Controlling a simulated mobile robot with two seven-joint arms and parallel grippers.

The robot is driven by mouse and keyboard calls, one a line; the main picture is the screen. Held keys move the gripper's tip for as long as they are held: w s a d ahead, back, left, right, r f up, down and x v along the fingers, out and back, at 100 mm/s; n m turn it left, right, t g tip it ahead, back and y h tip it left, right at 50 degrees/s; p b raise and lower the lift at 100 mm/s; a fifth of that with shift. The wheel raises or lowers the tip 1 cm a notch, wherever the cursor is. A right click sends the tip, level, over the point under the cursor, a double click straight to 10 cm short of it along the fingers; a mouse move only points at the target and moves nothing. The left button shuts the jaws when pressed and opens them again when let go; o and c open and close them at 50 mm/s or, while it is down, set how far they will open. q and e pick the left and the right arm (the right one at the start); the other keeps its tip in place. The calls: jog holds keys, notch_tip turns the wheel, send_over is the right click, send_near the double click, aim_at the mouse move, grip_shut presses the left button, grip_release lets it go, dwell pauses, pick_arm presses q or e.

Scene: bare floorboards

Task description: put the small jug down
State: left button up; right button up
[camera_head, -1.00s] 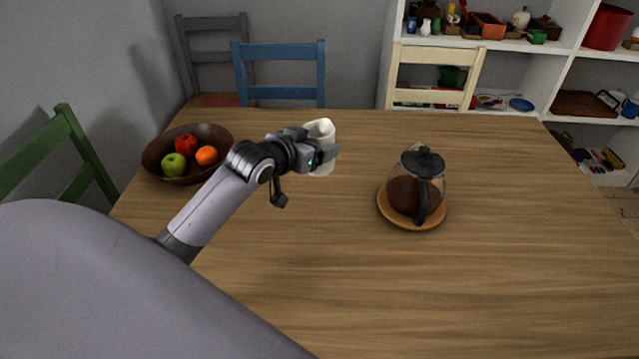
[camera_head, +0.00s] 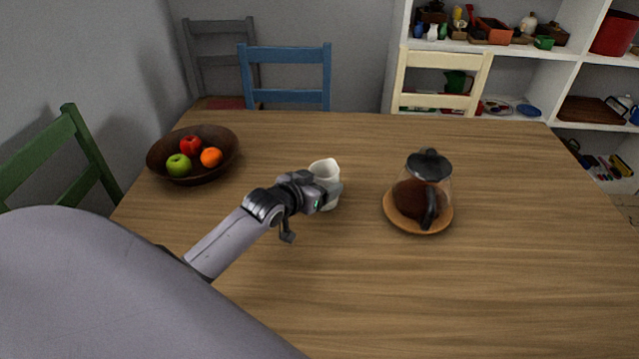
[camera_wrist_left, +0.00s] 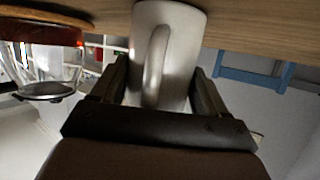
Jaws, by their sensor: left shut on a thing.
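The small jug (camera_head: 325,170) is white and upright in the head view, at the middle of the wooden table (camera_head: 330,290). My left gripper (camera_head: 329,194) is shut on it from the near left side and hides part of its body. In the left wrist view the jug (camera_wrist_left: 178,50) appears upside down between the two fingers (camera_wrist_left: 160,95), with its handle facing the camera. Its base looks at or very close to the tabletop; I cannot tell whether it touches. My right gripper is not in view.
A glass coffee pot (camera_head: 420,185) stands on a round wooden saucer (camera_head: 441,222) right of the jug. A dark bowl (camera_head: 212,176) of fruit is at the left. Chairs and a shelf stand behind the table. The front and right of the table are clear.

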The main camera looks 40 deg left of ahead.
pick_arm(q)
jog(key=o, duration=1.2)
jog(key=shift+r, duration=0.1)
jog(key=p+v, duration=0.1)
jog(key=v, duration=1.1)
